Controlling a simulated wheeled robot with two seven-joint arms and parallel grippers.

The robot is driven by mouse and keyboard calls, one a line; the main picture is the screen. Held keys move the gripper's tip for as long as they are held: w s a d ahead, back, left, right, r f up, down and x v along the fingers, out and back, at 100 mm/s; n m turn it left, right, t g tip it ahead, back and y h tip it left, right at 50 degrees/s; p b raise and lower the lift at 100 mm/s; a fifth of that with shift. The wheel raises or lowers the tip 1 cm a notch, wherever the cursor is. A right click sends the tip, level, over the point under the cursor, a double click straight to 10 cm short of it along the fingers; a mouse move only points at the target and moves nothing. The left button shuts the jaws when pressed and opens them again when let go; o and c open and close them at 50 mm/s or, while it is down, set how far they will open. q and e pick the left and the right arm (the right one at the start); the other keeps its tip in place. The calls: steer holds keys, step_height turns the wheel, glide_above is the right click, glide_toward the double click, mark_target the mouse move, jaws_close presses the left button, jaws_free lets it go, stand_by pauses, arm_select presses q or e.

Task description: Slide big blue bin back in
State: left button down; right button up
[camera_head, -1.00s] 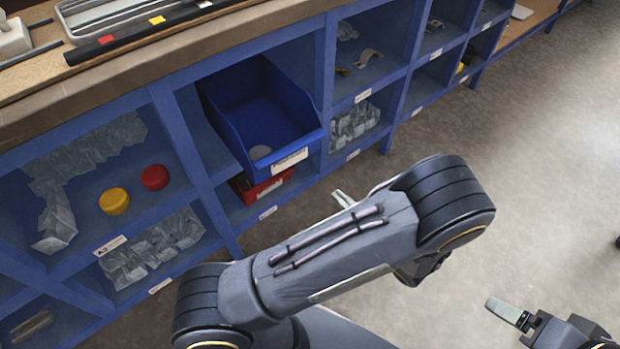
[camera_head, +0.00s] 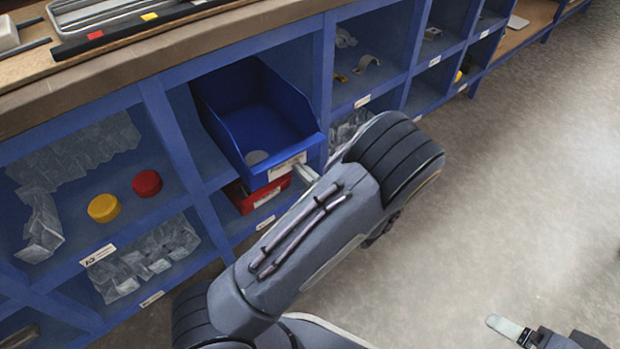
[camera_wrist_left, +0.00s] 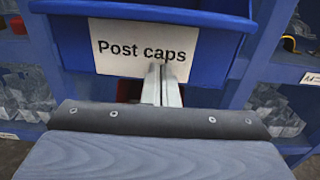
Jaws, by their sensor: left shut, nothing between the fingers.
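The big blue bin (camera_head: 262,125) sticks out of its upper shelf compartment in the head view. A round grey item lies inside it near the front. Its front carries a white label reading "Post caps" in the left wrist view, where the bin's blue front (camera_wrist_left: 215,55) fills the upper middle. My left gripper (camera_head: 304,172) is shut and empty, with its fingertips (camera_wrist_left: 162,72) in front of the label's lower right part. I cannot tell whether they touch it. My right gripper (camera_head: 508,328) is at the lower right, away from the shelves; its jaw state is unclear.
A red bin (camera_head: 262,192) sits in the compartment directly below. A yellow cap (camera_head: 104,208) and a red cap (camera_head: 147,183) lie in the compartment to the left, beside clear bags. The blue shelf dividers flank the bin closely. The floor (camera_head: 500,180) at right is clear.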

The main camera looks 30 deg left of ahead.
mark_target(266, 141)
arm_select(q)
steer(key=p+x, duration=0.2)
steer(key=x, duration=1.4)
steer(key=shift+p, duration=0.3)
